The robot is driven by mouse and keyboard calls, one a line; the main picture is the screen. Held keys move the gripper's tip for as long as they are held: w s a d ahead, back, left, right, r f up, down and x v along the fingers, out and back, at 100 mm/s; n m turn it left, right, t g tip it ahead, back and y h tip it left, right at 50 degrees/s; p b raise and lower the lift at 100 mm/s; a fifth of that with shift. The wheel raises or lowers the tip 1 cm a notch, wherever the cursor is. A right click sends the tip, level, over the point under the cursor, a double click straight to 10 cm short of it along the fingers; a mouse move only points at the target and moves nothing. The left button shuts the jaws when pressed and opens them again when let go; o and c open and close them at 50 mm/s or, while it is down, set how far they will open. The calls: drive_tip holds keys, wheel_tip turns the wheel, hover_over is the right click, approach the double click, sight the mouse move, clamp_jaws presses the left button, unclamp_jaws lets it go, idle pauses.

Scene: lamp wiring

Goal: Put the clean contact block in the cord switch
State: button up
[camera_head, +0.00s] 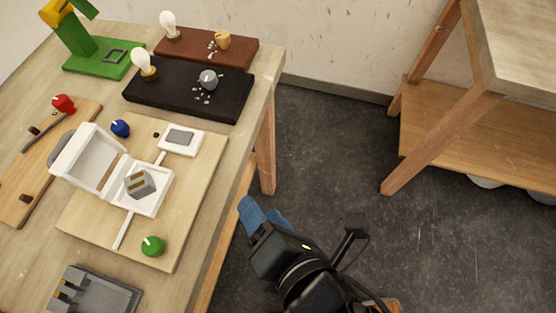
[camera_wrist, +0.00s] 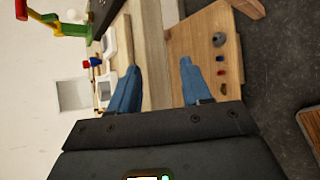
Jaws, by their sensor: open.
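The white cord switch (camera_head: 153,203) lies on a light wooden board with its lid (camera_head: 88,157) swung open to the left. A grey contact block (camera_head: 140,185) with brass-coloured strips sits in or on the open body, at an angle; I cannot tell if it is seated or clean. A dark grey holder (camera_head: 118,293) at the lower left edge carries grey and brass-coloured parts, partly cut off. My gripper (camera_head: 265,213) is off the table's right edge, apart from the switch. Its blue fingers are spread with nothing between them in the wrist view (camera_wrist: 158,76).
The light board also bears a blue knob (camera_head: 120,128), a green knob (camera_head: 153,246) and a small white box (camera_head: 181,139). Black (camera_head: 180,98) and brown (camera_head: 188,48) bases with bulbs stand behind. Another wooden table (camera_head: 510,45) is at right; open floor lies between.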

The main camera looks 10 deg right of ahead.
drive_tip(key=s+d+r+m+t+h, duration=0.2)
drive_tip(key=s+d+m, duration=0.5)
drive_tip(key=d+m, duration=0.4)
drive_tip(key=s+d+r+m+t+h, duration=0.2)
drive_tip(key=s+d+m, duration=0.6)
drive_tip(key=m, duration=0.9)
drive_tip(key=d, duration=0.2)
drive_tip(key=shift+s+d+r+m+h, duration=0.3)
drive_tip(key=shift+d+r+h, duration=0.05)
drive_tip(key=shift+r+h, duration=0.05)
